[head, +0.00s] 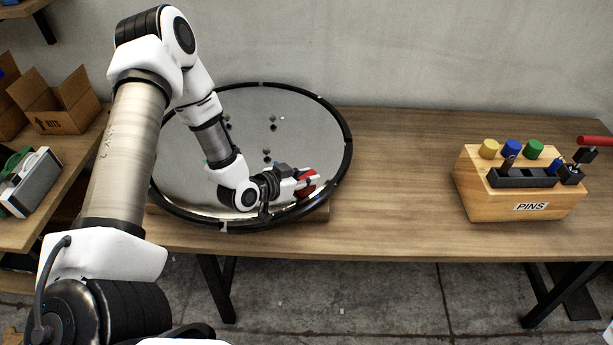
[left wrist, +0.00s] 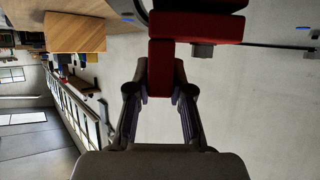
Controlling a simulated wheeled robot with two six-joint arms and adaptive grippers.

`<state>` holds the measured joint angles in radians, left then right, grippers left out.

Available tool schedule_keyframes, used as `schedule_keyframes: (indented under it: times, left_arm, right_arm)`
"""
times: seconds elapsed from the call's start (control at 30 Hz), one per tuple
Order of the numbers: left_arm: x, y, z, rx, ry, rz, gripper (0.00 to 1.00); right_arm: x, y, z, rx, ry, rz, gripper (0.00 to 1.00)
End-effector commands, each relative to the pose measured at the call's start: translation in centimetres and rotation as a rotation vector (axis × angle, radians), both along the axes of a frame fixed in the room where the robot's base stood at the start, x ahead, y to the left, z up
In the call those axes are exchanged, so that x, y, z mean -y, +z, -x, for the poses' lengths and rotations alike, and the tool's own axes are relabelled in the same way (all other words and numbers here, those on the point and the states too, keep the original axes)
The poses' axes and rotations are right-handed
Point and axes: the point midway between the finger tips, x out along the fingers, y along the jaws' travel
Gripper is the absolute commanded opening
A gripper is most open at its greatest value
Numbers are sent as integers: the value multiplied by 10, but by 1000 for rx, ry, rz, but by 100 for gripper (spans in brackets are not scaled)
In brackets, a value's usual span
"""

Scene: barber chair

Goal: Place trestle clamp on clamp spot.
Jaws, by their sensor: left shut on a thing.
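A red clamp (head: 306,184) is at the tip of my left gripper (head: 295,182), low over the right front part of a round disc with a black rim (head: 347,160). In the left wrist view the two fingers of my left gripper (left wrist: 160,95) are closed on the red clamp's stem (left wrist: 162,68). A wider red bar with a dark bolt lies across the top of that view. In the head view my gripper hides part of the clamp, and I cannot tell whether it touches the disc. I cannot make out the clamp spot. My right gripper is not in view.
The table (head: 400,190) is clear between disc and block. Cardboard boxes (head: 62,105) sit on the left shelf.

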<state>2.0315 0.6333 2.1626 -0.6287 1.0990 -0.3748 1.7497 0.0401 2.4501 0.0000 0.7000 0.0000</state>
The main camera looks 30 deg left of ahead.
Motion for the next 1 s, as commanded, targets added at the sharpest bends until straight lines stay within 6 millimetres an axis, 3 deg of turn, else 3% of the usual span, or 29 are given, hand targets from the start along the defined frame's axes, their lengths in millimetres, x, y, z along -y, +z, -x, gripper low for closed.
schedule_keyframes:
  times: [0.33,0.37,0.4,0.43,0.8,1.0]
  left_arm:
    - [0,-5,0,4,1,1,0]
    - [0,-5,0,2,1,1,24]
    - [0,-4,0,2,1,1,38]
    - [0,-4,0,2,1,1,46]
    - [0,2,1,2,2,2,46]
    - [-9,18,31,3,8,9,46]
  right_arm:
    - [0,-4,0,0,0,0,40]
    - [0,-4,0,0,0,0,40]
    - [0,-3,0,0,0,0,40]
    - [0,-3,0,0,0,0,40]
    - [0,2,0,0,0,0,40]
    - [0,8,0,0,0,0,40]
